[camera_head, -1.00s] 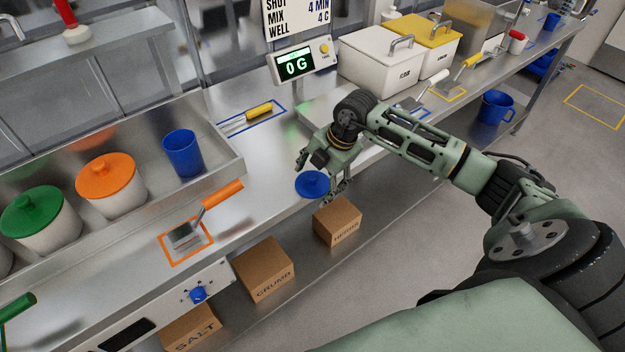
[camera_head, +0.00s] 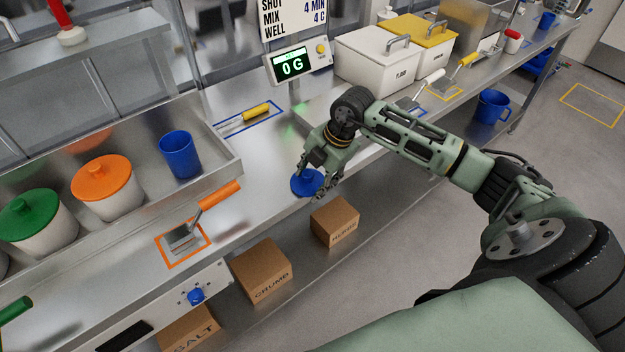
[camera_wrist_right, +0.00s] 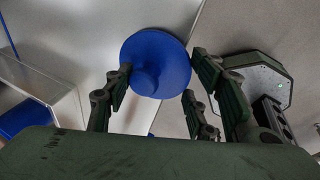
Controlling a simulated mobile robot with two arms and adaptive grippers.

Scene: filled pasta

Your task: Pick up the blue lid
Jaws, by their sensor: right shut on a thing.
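The blue lid (camera_head: 303,184) is a round disc at the front edge of the steel counter in the head view. In the right wrist view the lid (camera_wrist_right: 157,50) shows with its raised knob between the fingers. My right gripper (camera_head: 318,184) is at the lid, its fingers closed around the knob; it also shows in the right wrist view (camera_wrist_right: 157,85). The fingers hide part of the lid in the head view. I cannot tell whether the lid touches the counter. My left gripper is not in view.
A blue cup (camera_head: 179,155) stands on the tray at left beside orange-lidded (camera_head: 107,190) and green-lidded (camera_head: 38,225) pots. A scraper with an orange handle (camera_head: 217,195) lies on the counter. Cardboard boxes (camera_head: 334,222) stand on the lower shelf.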

